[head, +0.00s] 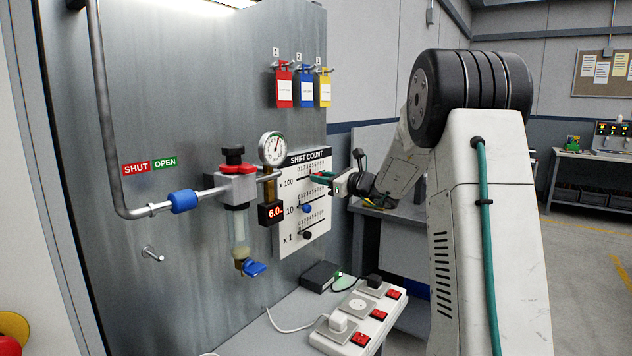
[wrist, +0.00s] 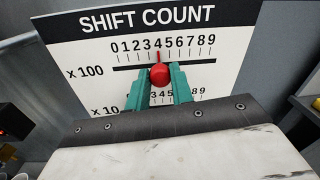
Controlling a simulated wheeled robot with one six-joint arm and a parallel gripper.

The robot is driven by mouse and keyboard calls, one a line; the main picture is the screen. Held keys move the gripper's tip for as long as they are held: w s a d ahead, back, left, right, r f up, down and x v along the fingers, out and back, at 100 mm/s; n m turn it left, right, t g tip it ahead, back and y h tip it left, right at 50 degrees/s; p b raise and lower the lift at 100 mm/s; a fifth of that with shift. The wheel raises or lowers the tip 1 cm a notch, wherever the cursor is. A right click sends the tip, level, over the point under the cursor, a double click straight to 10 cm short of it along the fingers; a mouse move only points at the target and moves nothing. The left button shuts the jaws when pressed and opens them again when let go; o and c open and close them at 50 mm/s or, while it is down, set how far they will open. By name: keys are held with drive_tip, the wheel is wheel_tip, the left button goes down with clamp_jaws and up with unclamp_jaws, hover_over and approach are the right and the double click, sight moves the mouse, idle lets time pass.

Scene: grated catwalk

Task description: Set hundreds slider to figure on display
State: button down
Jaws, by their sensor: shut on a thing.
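The SHIFT COUNT panel (head: 290,240) is on the grey wall, with three slider rows marked x 100, x 10 and x 1. In the wrist view the red hundreds knob (wrist: 159,76) sits between my gripper's teal fingers (wrist: 160,84), which are shut on it. Its red pointer stands at about 4 on the 0–9 scale (wrist: 163,46). The blue tens knob (head: 307,208) and dark ones knob (head: 306,235) show in the head view. A small dark display (head: 271,213) left of the panel shows orange figures that look like 6.0; its right end is unclear.
A pipe with a red-topped valve (head: 238,183), a round gauge (head: 272,148) and a blue-handled tap (head: 252,268) stands left of the panel. Red, blue and yellow tags (head: 306,88) hang above. A power strip (head: 358,315) lies on the bench below.

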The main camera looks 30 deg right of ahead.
drive_tip(key=c, duration=1.2)
unclamp_jaws()
drive_tip(key=shift+d, duration=0.1)
drive_tip(key=v, duration=0.7)
drive_tip(key=shift+s, duration=0.35)
drive_tip(key=shift+d, duration=0.15)
